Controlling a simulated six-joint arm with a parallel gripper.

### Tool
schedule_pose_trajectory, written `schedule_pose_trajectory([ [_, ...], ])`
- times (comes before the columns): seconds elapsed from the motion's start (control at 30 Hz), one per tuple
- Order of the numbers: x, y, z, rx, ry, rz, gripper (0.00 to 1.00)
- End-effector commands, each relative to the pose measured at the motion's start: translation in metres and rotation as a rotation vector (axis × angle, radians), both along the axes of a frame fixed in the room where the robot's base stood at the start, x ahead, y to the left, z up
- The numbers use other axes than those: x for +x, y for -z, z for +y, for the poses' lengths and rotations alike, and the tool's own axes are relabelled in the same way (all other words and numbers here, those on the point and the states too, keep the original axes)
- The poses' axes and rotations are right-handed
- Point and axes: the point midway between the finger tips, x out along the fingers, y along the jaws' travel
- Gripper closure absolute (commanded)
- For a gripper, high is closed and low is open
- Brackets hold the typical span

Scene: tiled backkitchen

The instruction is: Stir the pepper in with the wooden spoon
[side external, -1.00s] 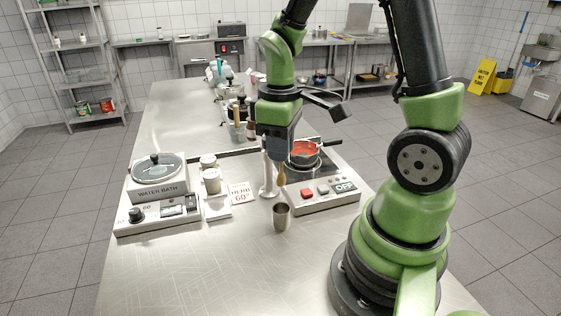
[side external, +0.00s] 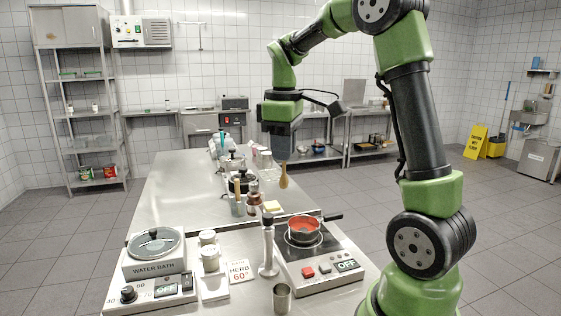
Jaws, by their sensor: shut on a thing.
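The wooden spoon (side external: 283,181) hangs head down from my gripper (side external: 280,156), which is shut on its handle. The spoon is clear of everything, in the air above and behind the pan in the picture. A small pan (side external: 304,238) with red contents (side external: 304,225) and a dark handle stands on the black hob (side external: 328,245) at the right side of the table. I cannot make out pepper in the red contents. The hob's display (side external: 347,265) reads OFF.
A tall grey tool with a dark top (side external: 268,248) stands left of the pan. A metal cup (side external: 281,298) is in front. The water bath (side external: 155,250), white jars (side external: 210,258) and an herb sign (side external: 241,270) are left. Pots and utensils (side external: 238,185) stand behind.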

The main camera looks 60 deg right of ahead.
Motion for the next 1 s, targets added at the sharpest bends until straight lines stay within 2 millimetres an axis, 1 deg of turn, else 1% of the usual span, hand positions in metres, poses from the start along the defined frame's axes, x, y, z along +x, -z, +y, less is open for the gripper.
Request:
schedule_pose_trajectory([
  [0.03,0.003,0.001,-0.015,-0.01,0.007,-0.002,1.0],
  [0.2,0.007,0.002,-0.057,-0.04,0.007,-0.008,1.0],
  [0.5,0.0,0.006,-0.121,-0.089,0.009,-0.005,1.0],
  [0.67,0.0,0.033,-0.117,-0.084,0.002,-0.001,1.0],
  [1.0,0.0,0.099,-0.116,-0.083,0.003,-0.001,1.0],
])
